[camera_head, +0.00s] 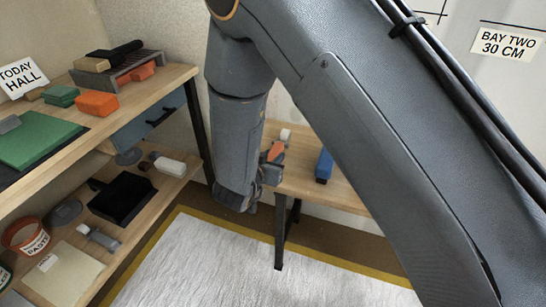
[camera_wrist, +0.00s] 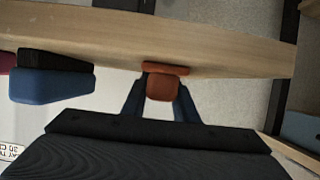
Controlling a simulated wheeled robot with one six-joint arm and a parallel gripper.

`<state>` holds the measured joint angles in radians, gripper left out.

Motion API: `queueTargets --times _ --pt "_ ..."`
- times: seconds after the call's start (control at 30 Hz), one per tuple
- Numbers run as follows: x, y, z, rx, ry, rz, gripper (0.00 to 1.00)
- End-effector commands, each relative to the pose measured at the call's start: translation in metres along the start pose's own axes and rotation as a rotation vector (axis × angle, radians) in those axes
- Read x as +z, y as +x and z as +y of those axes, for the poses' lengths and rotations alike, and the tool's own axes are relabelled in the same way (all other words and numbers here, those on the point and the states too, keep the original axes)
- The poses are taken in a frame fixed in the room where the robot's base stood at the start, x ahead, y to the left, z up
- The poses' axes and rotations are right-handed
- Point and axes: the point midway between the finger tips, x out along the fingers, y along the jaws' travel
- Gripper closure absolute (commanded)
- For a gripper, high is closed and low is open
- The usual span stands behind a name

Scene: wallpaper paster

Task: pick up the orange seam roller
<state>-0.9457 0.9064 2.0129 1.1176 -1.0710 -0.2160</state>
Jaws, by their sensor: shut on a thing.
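The orange seam roller (camera_head: 276,151) is at the near left end of the small wooden table, with what looks like its pale roller head (camera_head: 285,135) just beyond the orange part. My gripper (camera_head: 268,172) reaches it from the table's near edge and is partly hidden by my arm. In the wrist view the orange handle (camera_wrist: 162,87) sits between the two fingers of my gripper (camera_wrist: 162,95), which are shut on it. The roller's far end is hidden there. I cannot tell whether the roller still touches the table.
A blue object (camera_head: 324,165) lies to the right on the same wooden table (camera_head: 300,178); a blue block with a dark top (camera_wrist: 50,85) shows in the wrist view. The left shelves hold orange blocks (camera_head: 97,104), a green pad (camera_head: 35,138) and a black tray (camera_head: 122,198).

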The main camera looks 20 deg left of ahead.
Motion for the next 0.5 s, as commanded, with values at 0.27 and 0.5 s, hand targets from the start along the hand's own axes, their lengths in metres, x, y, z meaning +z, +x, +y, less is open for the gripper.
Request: queueTargets --times 0.27,0.5 --pt "-0.026 -0.011 -0.001 -0.002 0.003 0.002 0.96" --pt "-0.069 -0.028 -0.001 -0.001 0.003 0.002 0.96"
